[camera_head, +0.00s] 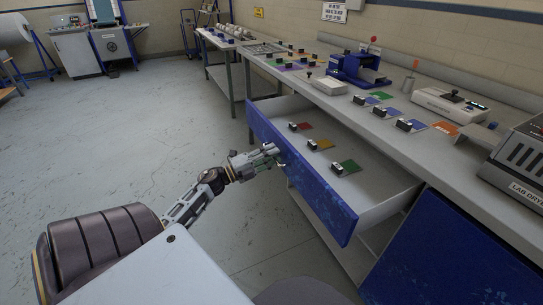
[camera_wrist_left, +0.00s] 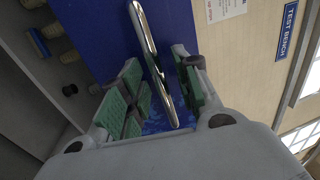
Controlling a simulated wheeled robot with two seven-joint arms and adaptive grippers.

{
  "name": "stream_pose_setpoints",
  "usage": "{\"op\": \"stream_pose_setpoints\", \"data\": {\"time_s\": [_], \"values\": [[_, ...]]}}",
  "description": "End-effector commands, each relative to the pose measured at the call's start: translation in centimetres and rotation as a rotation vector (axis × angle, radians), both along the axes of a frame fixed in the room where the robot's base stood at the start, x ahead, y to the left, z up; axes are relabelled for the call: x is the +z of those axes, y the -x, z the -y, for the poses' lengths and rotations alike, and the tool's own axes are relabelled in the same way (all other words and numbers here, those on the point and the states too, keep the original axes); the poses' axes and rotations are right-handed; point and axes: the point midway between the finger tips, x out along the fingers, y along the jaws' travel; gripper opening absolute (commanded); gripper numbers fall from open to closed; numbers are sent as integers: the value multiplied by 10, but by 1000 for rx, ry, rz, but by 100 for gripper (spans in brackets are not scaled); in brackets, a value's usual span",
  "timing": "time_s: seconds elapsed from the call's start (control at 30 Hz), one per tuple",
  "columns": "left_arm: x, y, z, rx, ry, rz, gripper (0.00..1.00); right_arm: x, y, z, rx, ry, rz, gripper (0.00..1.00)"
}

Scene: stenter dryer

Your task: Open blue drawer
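The blue drawer (camera_head: 310,190) is pulled well out from under the bench in the head view, and its inside shows. Small black-handled items and red, orange and green swatches lie in it. My left gripper (camera_head: 268,158) is at the outer face of the drawer front, near its far end. In the left wrist view the metal bar handle (camera_wrist_left: 158,65) runs between the green-padded fingers of this gripper (camera_wrist_left: 160,95). The fingers stand apart, with the handle nearer the right-hand one; firm contact does not show. My right gripper is not in view.
The long bench (camera_head: 390,125) above the drawer carries several devices and colored swatches. Another blue front (camera_head: 450,260) is at the lower right. The grey floor (camera_head: 120,150) left of the drawer is open. A machine (camera_head: 95,45) stands far back left.

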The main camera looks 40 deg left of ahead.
Motion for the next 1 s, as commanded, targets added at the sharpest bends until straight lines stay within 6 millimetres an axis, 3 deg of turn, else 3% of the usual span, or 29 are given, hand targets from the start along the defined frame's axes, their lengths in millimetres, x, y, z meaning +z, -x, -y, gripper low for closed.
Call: {"op": "stream_pose_setpoints", "data": {"time_s": [0.27,1.0], "values": [[-4,18,-7,1,2,-2,32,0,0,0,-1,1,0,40],[-21,99,-41,1,1,-1,32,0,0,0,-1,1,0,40]]}}
